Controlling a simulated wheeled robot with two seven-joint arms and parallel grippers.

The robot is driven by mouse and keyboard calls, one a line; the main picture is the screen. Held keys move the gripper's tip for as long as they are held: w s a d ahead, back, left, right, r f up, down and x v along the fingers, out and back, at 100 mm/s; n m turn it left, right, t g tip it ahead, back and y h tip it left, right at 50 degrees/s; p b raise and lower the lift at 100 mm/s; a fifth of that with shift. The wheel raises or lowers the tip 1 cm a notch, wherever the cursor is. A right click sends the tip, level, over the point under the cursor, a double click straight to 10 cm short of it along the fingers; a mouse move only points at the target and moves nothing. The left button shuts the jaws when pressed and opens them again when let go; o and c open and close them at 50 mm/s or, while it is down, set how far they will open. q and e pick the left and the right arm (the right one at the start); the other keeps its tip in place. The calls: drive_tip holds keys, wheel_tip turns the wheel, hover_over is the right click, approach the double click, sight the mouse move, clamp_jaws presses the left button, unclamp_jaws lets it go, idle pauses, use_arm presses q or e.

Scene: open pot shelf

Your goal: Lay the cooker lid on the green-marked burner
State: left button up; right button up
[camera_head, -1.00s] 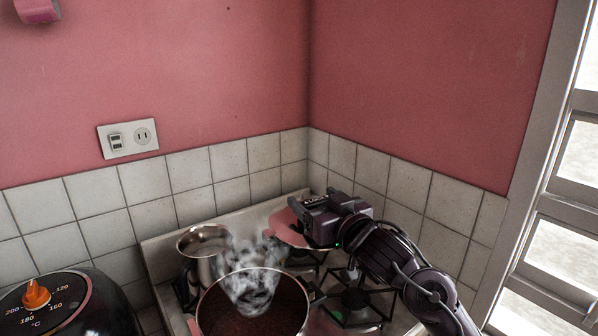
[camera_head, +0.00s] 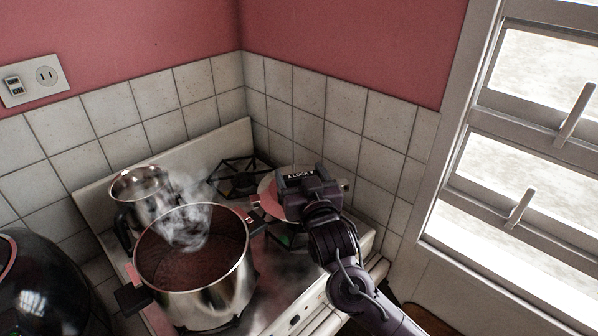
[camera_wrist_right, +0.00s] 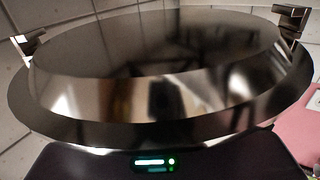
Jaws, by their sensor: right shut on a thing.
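My right gripper (camera_head: 305,188) is shut on the cooker lid (camera_head: 268,190), a round, shiny metal lid that looks partly pink in the head view. The lid fills much of the right wrist view (camera_wrist_right: 160,60), roughly level, with small side handles. In the head view my gripper and arm hide much of it. The lid is over the right front of the stove, above the green-marked burner (camera_head: 290,239), where some green shows beneath a dark grate. I cannot tell whether the lid touches the grate. My left gripper is out of view.
A large steaming pot (camera_head: 222,277) stands front left on the stove, its handle close to the lid. A smaller metal pot (camera_head: 141,184) stands behind it. The back right burner (camera_head: 238,178) is bare. A tiled wall (camera_head: 330,130) rises close behind, and a black cooker (camera_head: 40,285) stands left.

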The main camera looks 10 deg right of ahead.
wheel_tip(320, 180, down, 3)
drive_tip(key=shift+d+r+b, duration=0.1)
drive_tip(key=shift+b, duration=1.05)
drive_tip(key=shift+f+b, duration=0.5)
drive_tip(key=shift+f, duration=0.45)
drive_tip(key=shift+p, duration=0.45)
drive_tip(key=shift+f, duration=0.45)
drive_tip(key=o, duration=1.3)
drive_tip(key=shift+o, duration=0.3)
drive_tip(key=shift+f, duration=0.2)
drive_tip(key=shift+s+b, duration=0.2)
drive_tip(key=shift+b, duration=0.15)
